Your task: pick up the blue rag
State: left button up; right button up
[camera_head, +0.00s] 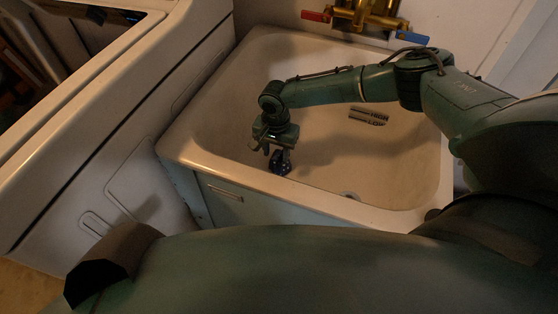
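A small dark blue thing, which looks like the blue rag (281,168), is in the white utility sink near its front left wall. My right arm reaches in from the right across the sink, and my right gripper (277,155) points down at the rag. Its fingertips are at the rag and partly hide it. The fingers are dark and small, so I cannot tell whether they are closed on the rag or only beside it. My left gripper is not in view.
The sink (215,163) has a raised rim and a pale cabinet front below. Two short slotted dark marks (368,116) show inside the basin. A brass faucet (368,17) with red and blue handles is at the back. A white appliance (120,130) stands at the left.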

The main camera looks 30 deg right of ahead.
grip_shut()
